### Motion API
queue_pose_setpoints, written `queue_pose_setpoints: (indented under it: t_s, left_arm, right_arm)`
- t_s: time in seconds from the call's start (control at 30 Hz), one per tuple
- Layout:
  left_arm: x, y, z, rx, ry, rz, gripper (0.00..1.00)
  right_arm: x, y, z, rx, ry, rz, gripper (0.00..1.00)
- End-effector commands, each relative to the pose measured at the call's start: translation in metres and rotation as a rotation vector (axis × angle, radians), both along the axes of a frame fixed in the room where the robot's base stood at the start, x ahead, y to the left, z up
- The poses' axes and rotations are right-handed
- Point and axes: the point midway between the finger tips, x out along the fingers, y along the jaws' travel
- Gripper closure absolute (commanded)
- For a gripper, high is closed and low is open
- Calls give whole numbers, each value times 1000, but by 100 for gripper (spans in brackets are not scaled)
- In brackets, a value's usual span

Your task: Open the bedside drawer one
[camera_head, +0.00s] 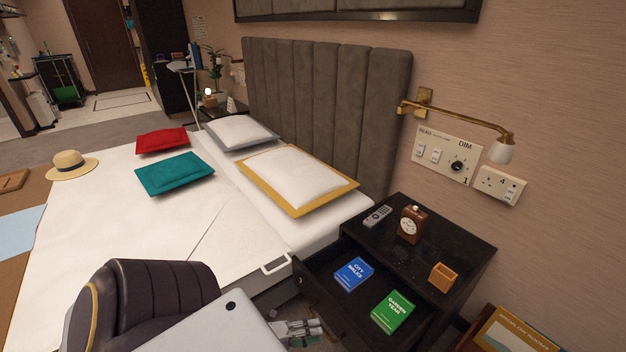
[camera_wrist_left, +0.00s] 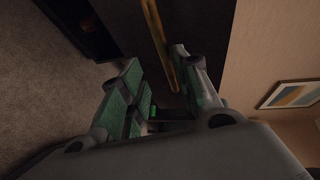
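The dark bedside table (camera_head: 458,238) stands right of the bed. Its upper drawer (camera_head: 318,285) is pulled out toward the lower left. A blue book (camera_head: 354,274) and a green book (camera_head: 393,312) lie inside it. My left gripper (camera_head: 312,329) is low in front of the drawer, at the bottom of the head view. In the left wrist view its green-padded fingers (camera_wrist_left: 157,72) are apart. A brass bar (camera_wrist_left: 158,40) runs between them, nearer the right finger; I cannot tell whether they touch. My right gripper is in neither view.
A remote (camera_head: 377,216), a clock (camera_head: 411,224) and a small wooden holder (camera_head: 443,277) stand on the table top. A dark armchair (camera_head: 150,290) stands beside my left arm. The bed (camera_head: 130,220) is left of the table. A framed picture (camera_head: 515,332) is at lower right.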

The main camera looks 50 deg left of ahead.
Motion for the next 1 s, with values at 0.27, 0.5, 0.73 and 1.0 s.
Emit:
queue_pose_setpoints:
  t_s: [0.27,0.5,0.73,1.0]
  left_arm:
    - [2,1,3,-1,-7,1,68]
    - [-7,6,5,-1,-7,2,68]
    - [-28,17,9,-1,-5,2,68]
    - [-57,31,14,0,-4,3,68]
  right_arm:
    - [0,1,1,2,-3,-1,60]
    - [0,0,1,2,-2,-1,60]
    - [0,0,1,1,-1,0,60]
    - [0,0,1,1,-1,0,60]
